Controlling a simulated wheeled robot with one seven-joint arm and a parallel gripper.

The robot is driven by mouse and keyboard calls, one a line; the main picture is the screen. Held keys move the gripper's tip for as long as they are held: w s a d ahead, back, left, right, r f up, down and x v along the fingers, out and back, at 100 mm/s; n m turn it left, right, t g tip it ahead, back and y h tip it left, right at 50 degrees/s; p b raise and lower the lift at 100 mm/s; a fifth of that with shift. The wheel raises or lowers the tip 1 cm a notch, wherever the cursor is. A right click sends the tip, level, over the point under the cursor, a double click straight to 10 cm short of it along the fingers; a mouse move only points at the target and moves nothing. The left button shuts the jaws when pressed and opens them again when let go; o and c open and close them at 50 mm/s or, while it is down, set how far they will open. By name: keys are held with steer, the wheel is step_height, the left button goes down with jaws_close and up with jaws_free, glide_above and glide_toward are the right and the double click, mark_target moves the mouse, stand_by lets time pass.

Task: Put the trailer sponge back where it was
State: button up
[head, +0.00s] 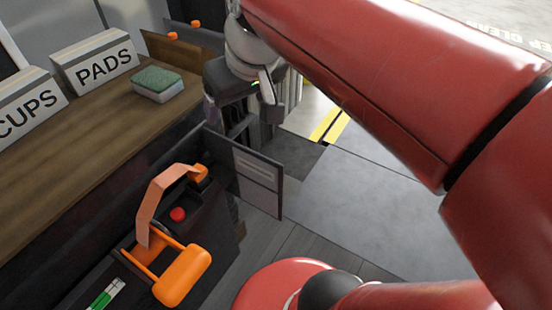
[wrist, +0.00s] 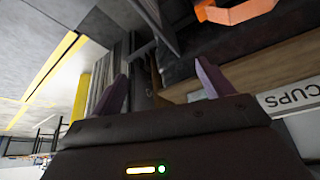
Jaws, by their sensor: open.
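The sponge (head: 157,84), green on top and pale below, lies flat on the wooden counter top (head: 95,135) in the head view, in front of the PADS sign (head: 95,62). My gripper (head: 238,108) is to the right of the sponge, beyond the counter's edge and apart from it. Its fingertips are partly hidden in the head view. In the wrist view my gripper (wrist: 160,86) shows two purple fingers spread apart with nothing between them.
A CUPS sign (head: 28,104) stands left of PADS. Below the counter are an orange handle (head: 183,275), a bent orange strap (head: 166,196) and a red button (head: 178,214). A dark panel (head: 257,178) juts out below my gripper. Grey floor (head: 360,215) lies open to the right.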

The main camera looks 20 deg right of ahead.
steer(key=s+d+f, duration=0.1)
steer(key=s+f, duration=0.2)
steer(key=s+d+f+m, duration=0.1)
steer(key=s+f, duration=0.2)
steer(key=f, duration=0.1)
steer(key=s+d+f+m+h, duration=0.1)
steer(key=s+f, duration=0.1)
steer(key=f, duration=0.1)
steer(key=shift+s+d+f+t, duration=0.2)
steer(key=shift+s+t, duration=0.1)
steer(key=shift+s, duration=0.1)
steer(key=shift+r, duration=0.1)
steer(key=shift+r+p, duration=0.35)
steer(key=shift+p, duration=0.05)
steer(key=shift+f, duration=0.15)
